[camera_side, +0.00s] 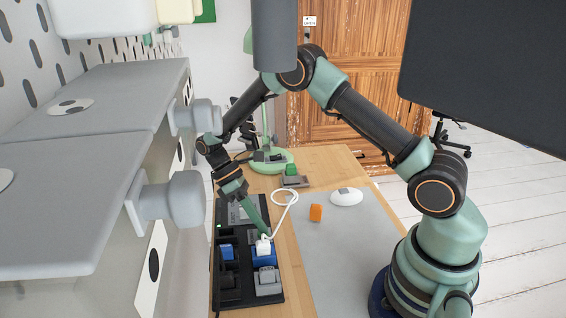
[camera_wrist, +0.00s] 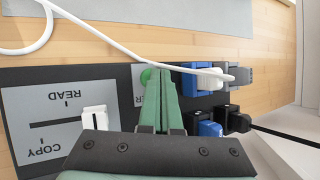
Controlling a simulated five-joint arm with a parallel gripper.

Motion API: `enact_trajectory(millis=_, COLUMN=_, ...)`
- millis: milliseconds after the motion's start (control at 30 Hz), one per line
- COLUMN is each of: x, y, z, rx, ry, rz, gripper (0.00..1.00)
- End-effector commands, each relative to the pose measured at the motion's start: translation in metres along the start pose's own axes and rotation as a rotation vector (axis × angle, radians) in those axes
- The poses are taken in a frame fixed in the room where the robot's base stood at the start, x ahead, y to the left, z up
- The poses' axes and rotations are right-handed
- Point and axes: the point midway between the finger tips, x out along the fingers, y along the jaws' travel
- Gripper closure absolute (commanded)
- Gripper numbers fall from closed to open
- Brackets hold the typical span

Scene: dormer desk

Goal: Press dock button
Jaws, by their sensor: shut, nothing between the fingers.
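The black dock (camera_side: 262,302) lies along the left side of the desk. In the wrist view its dark panel (camera_wrist: 20,77) carries grey READ and COPY labels (camera_wrist: 75,100) and a partly covered label ending in "ER". A round green button (camera_wrist: 146,76) shows at the panel's edge, partly hidden by my fingers. My gripper (camera_wrist: 158,72) is shut and empty, its green fingertips over or beside the button; I cannot tell whether they touch it. In the side view my gripper (camera_side: 266,233) points down at the dock, and the button is hidden there.
A white plug (camera_side: 263,246) with a cable stands in a blue block (camera_side: 264,258) close to my fingertips. A grey block (camera_side: 268,281) is nearby. Drawers border the left.

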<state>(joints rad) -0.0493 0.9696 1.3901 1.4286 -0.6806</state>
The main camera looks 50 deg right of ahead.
Motion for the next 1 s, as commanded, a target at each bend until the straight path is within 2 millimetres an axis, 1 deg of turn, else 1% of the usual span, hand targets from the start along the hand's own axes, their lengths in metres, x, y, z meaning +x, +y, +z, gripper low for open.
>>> enact_trajectory(millis=133, x=0.0038, y=0.0008, z=-0.0030, rx=0.000, ry=-0.001, rz=0.002, gripper=1.00)
enact_trajectory(millis=467, x=0.0039, y=0.0008, z=-0.0034, rx=-0.001, ry=0.000, rz=0.003, gripper=1.00)
enact_trajectory(millis=767, x=-0.0031, y=-0.0025, z=0.0006, rx=0.000, ry=0.000, rz=0.003, gripper=1.00)
enact_trajectory(millis=1000, x=-0.0033, y=-0.0027, z=0.0010, rx=0.000, ry=-0.001, rz=0.003, gripper=1.00)
